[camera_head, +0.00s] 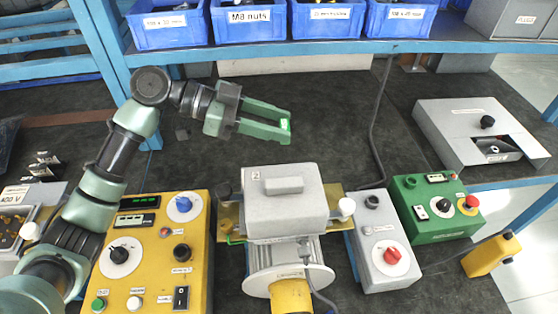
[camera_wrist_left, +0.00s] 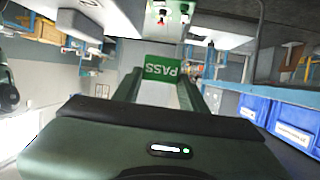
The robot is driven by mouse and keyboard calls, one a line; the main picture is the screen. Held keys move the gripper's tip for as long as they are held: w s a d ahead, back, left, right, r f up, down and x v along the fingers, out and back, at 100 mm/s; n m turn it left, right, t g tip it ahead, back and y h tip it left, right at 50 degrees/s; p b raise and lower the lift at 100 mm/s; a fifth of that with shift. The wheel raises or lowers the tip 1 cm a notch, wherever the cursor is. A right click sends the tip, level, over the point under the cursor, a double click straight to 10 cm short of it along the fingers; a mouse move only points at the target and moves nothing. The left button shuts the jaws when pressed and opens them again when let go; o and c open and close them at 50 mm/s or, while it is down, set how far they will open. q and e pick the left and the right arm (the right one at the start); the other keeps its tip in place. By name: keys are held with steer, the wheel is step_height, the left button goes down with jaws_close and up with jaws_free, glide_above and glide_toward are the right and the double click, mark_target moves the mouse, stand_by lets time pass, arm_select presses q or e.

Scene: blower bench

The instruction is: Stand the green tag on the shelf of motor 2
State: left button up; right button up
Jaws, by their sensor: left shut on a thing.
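The green tag (camera_head: 285,124) is a small piece held at the tips of my left gripper (camera_head: 283,127). In the left wrist view the tag (camera_wrist_left: 161,69) shows the word PASS, turned upside down, between the two fingers. My left gripper is shut on it, in the air behind motor 2. Motor 2 (camera_head: 285,215) has a grey box top marked 2, with a small raised grey block on it, and a white disc in front. I cannot make out clearly which part is its shelf. My right gripper is not in view.
A yellow control box (camera_head: 160,250) stands left of the motor. A grey switch box (camera_head: 383,240) and a green box (camera_head: 437,208) stand to its right. Blue bins (camera_head: 250,20) line the rack at the back. The dark bench behind the motor is mostly clear, with a black cable.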

arm_select(q)
step_height(320, 180, down, 8)
steer(key=shift+w+f+p, duration=0.15)
steer(key=shift+p, duration=0.55)
step_height(320, 180, down, 4)
steer(key=shift+f+p, duration=0.1)
steer(key=shift+p, duration=0.35)
steer(key=shift+f, duration=0.15)
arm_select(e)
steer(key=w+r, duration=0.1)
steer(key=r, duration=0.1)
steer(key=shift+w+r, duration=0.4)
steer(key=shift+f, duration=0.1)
arm_select(q)
steer(key=o, duration=1.1)
steer(key=shift+c, duration=0.2)
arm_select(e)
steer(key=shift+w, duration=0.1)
